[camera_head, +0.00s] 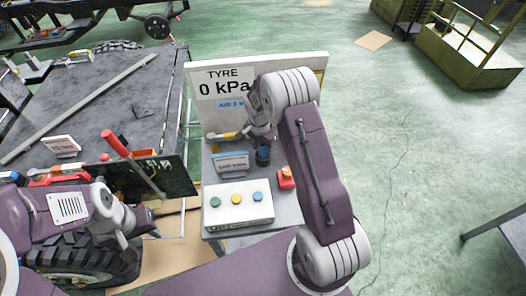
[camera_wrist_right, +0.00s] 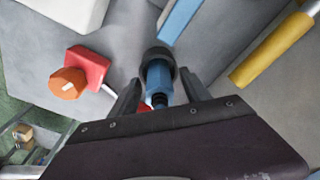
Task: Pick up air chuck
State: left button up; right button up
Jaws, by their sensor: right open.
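A blue and black fitting, which looks like the air chuck (camera_head: 263,155), stands on the grey bench in front of the tyre-pressure board. In the right wrist view the air chuck (camera_wrist_right: 158,72) lies between my right gripper's two dark fingers. My right gripper (camera_wrist_right: 161,84) is open around it, with a gap visible on each side. In the head view my right gripper (camera_head: 262,138) is over the air chuck and partly hides it. My left gripper (camera_head: 145,218) is low at the left, by the tyre, and its jaw opening is unclear.
A yellow-handled tool (camera_head: 228,135), a red block with an orange knob (camera_head: 286,177) and a small blue-edged sign (camera_head: 231,164) stand close by. A white box with coloured buttons (camera_head: 238,205) is in front. The pressure board (camera_head: 222,112) rises behind. A black tyre (camera_head: 75,262) is at lower left.

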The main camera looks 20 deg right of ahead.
jog(key=shift+s+r, duration=0.1)
jog(key=c, duration=0.5)
grip_shut()
jog(key=shift+r, duration=0.25)
jog(key=r, duration=0.4)
jog(key=shift+s+d+b, duration=0.2)
jog(key=shift+d+b, duration=0.1)
jog(key=s+d+r, duration=0.6)
jog(key=s+d, duration=0.1)
jog(key=s, duration=0.1)
jog(key=shift+d+r+b, duration=0.25)
jog(key=shift+b, duration=0.2)
